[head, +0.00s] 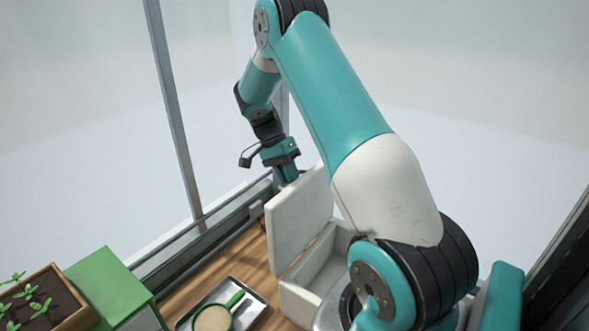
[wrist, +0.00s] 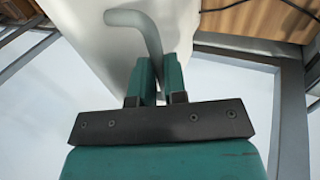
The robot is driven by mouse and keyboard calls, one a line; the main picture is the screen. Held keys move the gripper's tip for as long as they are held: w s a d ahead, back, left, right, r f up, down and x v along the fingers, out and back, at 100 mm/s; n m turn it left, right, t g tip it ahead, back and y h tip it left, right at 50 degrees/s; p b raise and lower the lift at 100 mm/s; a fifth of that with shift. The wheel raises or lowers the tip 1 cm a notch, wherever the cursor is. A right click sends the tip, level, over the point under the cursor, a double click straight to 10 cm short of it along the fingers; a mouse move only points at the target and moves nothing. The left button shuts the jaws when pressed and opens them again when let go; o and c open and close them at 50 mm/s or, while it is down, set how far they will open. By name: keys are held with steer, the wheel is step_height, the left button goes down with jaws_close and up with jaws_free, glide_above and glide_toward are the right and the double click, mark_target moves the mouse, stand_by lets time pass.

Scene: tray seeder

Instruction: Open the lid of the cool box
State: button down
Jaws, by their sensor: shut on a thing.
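The white cool box (head: 297,303) stands on the wooden bench, partly hidden behind my arm. Its lid (head: 297,222) is raised and stands steeply upright above the box, whose inside shows on the right. My gripper (head: 288,174) is at the lid's upper edge. In the wrist view the white lid (wrist: 85,32) fills the upper left and a bent grey handle (wrist: 150,35) runs down from it to between my fingers. My gripper (wrist: 158,70) is shut on this handle.
A metal tray (head: 257,314) with a green-handled round scoop (head: 214,319) lies left of the cool box. Further left are a green box (head: 108,285) and a wooden planter (head: 78,309) with seedlings. A grey frame rail (head: 205,240) runs along the bench's back edge.

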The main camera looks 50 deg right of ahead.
steer(key=shift+w+a+f+g+p, duration=0.1)
steer(key=shift+w+f+g+p, duration=0.1)
steer(key=shift+w+f+g, duration=0.4)
steer(key=shift+w+a+f+g+p, duration=0.15)
steer(key=shift+w+f+g, duration=0.1)
steer(key=shift+w, duration=0.5)
steer(key=shift+d, duration=0.1)
steer(key=c, duration=1.2)
jaws_free()
steer(key=shift+w+f, duration=0.15)
steer(key=shift+w, duration=0.1)
steer(key=shift+o, duration=0.2)
steer(key=shift+r, duration=0.2)
